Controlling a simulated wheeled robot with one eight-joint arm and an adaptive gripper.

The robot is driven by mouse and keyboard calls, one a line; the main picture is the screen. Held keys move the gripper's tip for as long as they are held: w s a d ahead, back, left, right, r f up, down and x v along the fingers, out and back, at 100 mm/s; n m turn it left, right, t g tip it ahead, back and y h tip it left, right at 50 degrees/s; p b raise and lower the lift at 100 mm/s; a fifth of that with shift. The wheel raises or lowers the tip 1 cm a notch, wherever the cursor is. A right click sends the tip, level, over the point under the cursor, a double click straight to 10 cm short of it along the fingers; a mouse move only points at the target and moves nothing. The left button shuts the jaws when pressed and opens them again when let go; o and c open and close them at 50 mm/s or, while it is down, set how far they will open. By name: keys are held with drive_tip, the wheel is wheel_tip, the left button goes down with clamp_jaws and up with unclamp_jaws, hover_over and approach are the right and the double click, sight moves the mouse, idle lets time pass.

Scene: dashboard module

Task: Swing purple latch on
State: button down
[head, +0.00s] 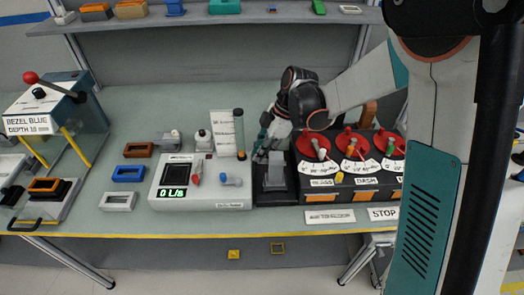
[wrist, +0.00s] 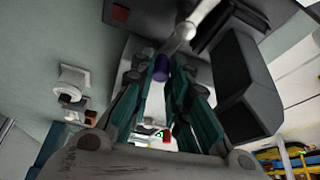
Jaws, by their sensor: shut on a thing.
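The purple latch (wrist: 161,68) shows in the wrist view as a small dark purple piece between the fingertips of my gripper (wrist: 163,77). The teal fingers are closed on it from both sides. In the head view my gripper (head: 263,149) is low over the bench, just behind a black fixture with a grey block (head: 275,178). It is to the right of the white flow-meter box (head: 200,196). The latch cannot be made out in the head view, where the gripper and fixture hide it. How far the latch is turned cannot be told.
A dial panel with red knobs (head: 352,150) is close on the right. Coloured bezels (head: 128,174) lie farther left.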

drive_tip(key=m, duration=0.1)
drive_tip(key=w+m+t, duration=0.1)
drive_tip(key=m, duration=0.1)
drive_tip(key=m+t, duration=0.1)
drive_tip(key=m, duration=0.1)
drive_tip(key=shift+w+d+b, duration=0.2)
drive_tip(key=shift+d+b, duration=0.15)
drive_tip(key=shift+d, duration=0.05)
drive_tip(key=m, duration=0.1)
drive_tip(key=m+t, duration=0.1)
drive_tip(key=m, duration=0.1)
drive_tip(key=w+d+m+h, duration=0.1)
drive_tip(key=shift+m+t, duration=0.3)
drive_tip(key=shift+m, duration=0.1)
drive_tip(key=m, duration=0.1)
drive_tip(key=d+m+t+h, duration=0.1)
drive_tip(key=m, duration=0.1)
drive_tip(key=shift+w+b, duration=0.15)
drive_tip(key=shift+b, duration=0.2)
drive_tip(key=shift+d+m+h, duration=0.3)
drive_tip(key=shift+m, duration=0.6)
drive_tip(key=shift+d+m+h, duration=0.3)
drive_tip(key=shift+m, duration=0.6)
drive_tip(key=c, duration=1.8)
unclamp_jaws()
drive_tip(key=v, duration=1.2)
drive_tip(key=shift+s, duration=0.25)
